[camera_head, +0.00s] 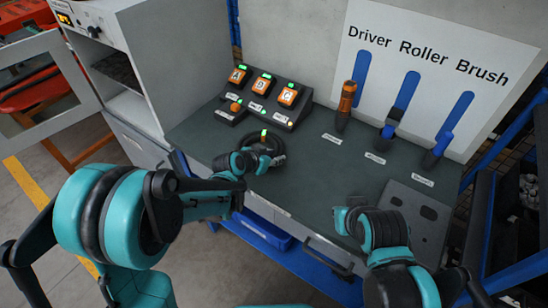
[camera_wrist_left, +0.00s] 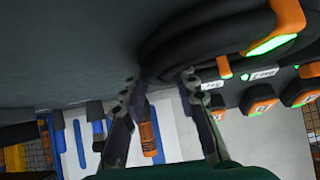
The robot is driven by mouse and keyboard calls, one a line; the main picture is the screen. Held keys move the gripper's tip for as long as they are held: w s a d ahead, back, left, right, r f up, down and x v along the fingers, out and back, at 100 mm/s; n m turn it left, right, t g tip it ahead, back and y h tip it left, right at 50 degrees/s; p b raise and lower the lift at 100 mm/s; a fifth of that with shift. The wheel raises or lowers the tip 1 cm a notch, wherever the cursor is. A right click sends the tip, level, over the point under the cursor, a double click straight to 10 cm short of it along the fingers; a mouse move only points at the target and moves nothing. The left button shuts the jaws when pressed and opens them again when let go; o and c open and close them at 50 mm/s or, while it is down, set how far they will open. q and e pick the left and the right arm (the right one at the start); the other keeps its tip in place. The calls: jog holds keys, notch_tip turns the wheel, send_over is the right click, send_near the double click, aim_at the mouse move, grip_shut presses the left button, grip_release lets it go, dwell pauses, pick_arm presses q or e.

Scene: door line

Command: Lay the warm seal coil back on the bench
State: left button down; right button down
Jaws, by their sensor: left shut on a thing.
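A button box (camera_head: 270,98) with lit A, B and C chargers stands behind the coil. The orange driver (camera_head: 346,100), the roller (camera_head: 387,131) and the brush (camera_head: 438,148) stand at the back right. A cabinet with an open door (camera_head: 45,85) is at left. Mid-bench is clear.

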pick_arm(q)
jog(key=c, duration=1.6)
grip_release()
jog(key=shift+f, duration=0.15)
jog(key=o, duration=0.4)
jog(key=shift+o, duration=0.2)
jog(key=shift+r, duration=0.2)
jog(key=shift+s+a+r, duration=0.2)
jog(key=shift+r, duration=0.05)
jog(key=s+a+r+n+y+p, duration=0.2)
jog(key=s+a+r+n+y, duration=0.1)
jog(key=s+a, duration=0.6)
jog(key=s+a+r+n+g+y+p, duration=0.1)
jog(key=s+a+r, duration=0.7)
jog(key=s, duration=0.8)
jog(key=a+n+y+p, duration=0.1)
jog(key=a+n+y, duration=0.1)
jog(key=n, duration=0.1)
jog(key=shift+a+n, duration=0.3)
jog(key=shift+n, duration=0.1)
